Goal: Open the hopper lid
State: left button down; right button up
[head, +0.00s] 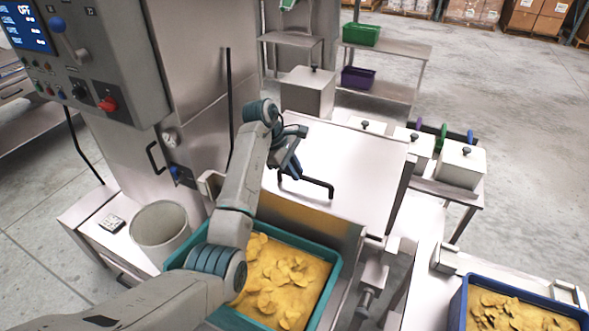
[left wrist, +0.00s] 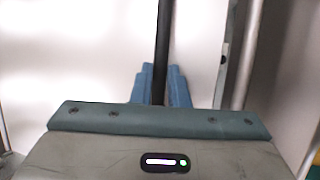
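The hopper lid (head: 350,152) is a broad, pale steel panel in the middle of the head view, and it looks closed. A black bar handle (head: 318,184) is fixed near its lower left edge. My left gripper (head: 291,170) is at the left part of this handle. In the left wrist view, the blue fingers (left wrist: 161,90) lie on both sides of the black handle bar (left wrist: 163,40), close against it with no clear gap. The pale lid (left wrist: 80,50) fills the background there. Part of the handle is hidden behind the gripper. My right gripper is not in view.
A teal crate of yellow chips (head: 335,285) stands below the lid, under my left arm. A blue crate of chips (head: 458,305) is at the lower right. A control panel (head: 95,60) and a white bin (head: 160,228) are left. Lidded steel boxes (head: 461,165) stand right.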

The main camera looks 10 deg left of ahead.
pick_arm(q)
jog(key=shift+w+r, duration=0.1)
jog(key=shift+r, duration=0.2)
jog(key=w+d+r+b, duration=0.1)
jog(key=w+r, duration=0.3)
jog(key=r, duration=0.5)
jog(key=w+d+r+b, duration=0.1)
jog(key=w+r, duration=0.4)
jog(key=r, duration=0.5)
jog(key=shift+d+r, duration=0.25)
jog(key=shift+d, duration=0.3)
jog(key=shift+w, duration=0.1)
